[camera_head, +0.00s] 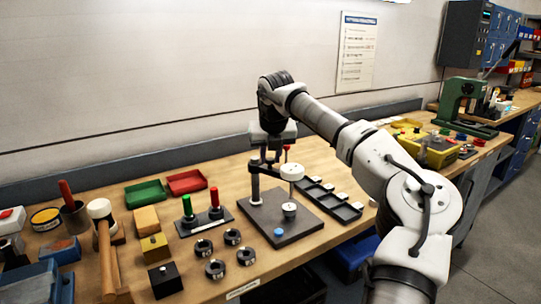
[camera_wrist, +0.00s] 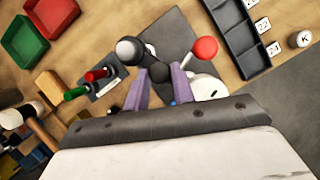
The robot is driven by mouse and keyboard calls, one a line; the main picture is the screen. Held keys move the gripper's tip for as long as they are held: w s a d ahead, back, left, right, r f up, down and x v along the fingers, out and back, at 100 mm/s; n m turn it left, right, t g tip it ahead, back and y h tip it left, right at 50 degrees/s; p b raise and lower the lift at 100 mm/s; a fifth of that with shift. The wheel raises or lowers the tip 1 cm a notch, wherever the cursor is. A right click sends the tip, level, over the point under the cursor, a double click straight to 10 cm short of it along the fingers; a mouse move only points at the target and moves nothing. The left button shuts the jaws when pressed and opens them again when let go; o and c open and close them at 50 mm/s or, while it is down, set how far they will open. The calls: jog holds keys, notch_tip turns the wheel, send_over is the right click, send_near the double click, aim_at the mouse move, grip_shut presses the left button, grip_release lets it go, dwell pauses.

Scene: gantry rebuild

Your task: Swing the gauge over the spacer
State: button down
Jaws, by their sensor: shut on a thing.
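The gauge is a white round dial (camera_head: 291,172) on a dark arm that runs from an upright post (camera_head: 254,182) on a dark base plate (camera_head: 265,213). A red knob (camera_wrist: 205,48) stands beside the dial, which also shows in the wrist view (camera_wrist: 203,88). The spacer (camera_head: 289,209), a small grey cylinder with a pale top, sits on the plate. In the head view the dial's stem appears just above it; exact alignment is unclear. My gripper (camera_wrist: 160,82) is shut on the gauge arm (camera_wrist: 159,72), between post and dial, with purple fingers either side.
A blue button (camera_head: 278,232) is at the plate's front. A dark tray (camera_head: 345,211) with pale-topped pieces lies to the right. A stand with red and green handles (camera_head: 203,220) and several black labelled rings (camera_head: 215,269) are left. Red (camera_head: 187,182) and green (camera_head: 146,192) trays lie behind.

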dwell(0.4)
jog(key=c, duration=1.2)
grip_release()
jog(key=shift+o, duration=0.2)
jog(key=b+v, duration=0.1)
jog(key=v, duration=1.3)
jog(key=shift+b, duration=0.3)
jog(key=shift+s+f, duration=0.1)
